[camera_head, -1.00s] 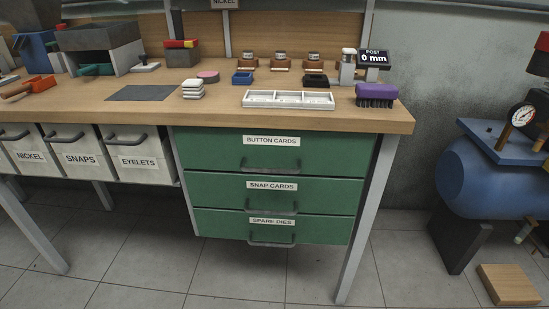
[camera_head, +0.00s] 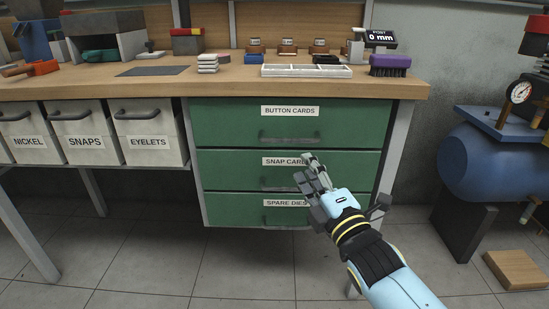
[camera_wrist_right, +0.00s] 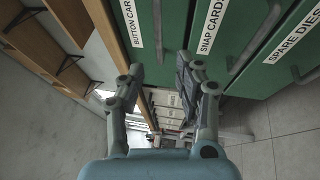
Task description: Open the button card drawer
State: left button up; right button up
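The button card drawer (camera_head: 232,123) is the top green drawer under the bench, labelled "BUTTON CARDS". It is closed, with a dark bar handle (camera_head: 290,138) below its label. In the right wrist view the drawer (camera_wrist_right: 147,32) shows at the top, turned on its side. My right gripper (camera_head: 308,168) is in front of the snap card drawer, below and a little right of the button card handle, not touching that handle. In the right wrist view its two fingers (camera_wrist_right: 156,82) stand apart with nothing between them. My left gripper is not in view.
The snap card drawer (camera_head: 225,170) and spare dies drawer (camera_head: 230,209) sit below, both closed. Bins labelled nickel, snaps and eyelets (camera_head: 150,125) hang at left. A table leg (camera_head: 393,160) and blue compressor (camera_head: 480,160) stand at right.

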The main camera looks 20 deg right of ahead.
aim_at(289, 140)
jog(key=b+x, duration=0.1)
jog(key=x, duration=0.9)
jog(key=shift+w+r, duration=0.15)
jog(key=shift+w, duration=0.15)
jog(key=shift+c, duration=0.3)
grip_shut()
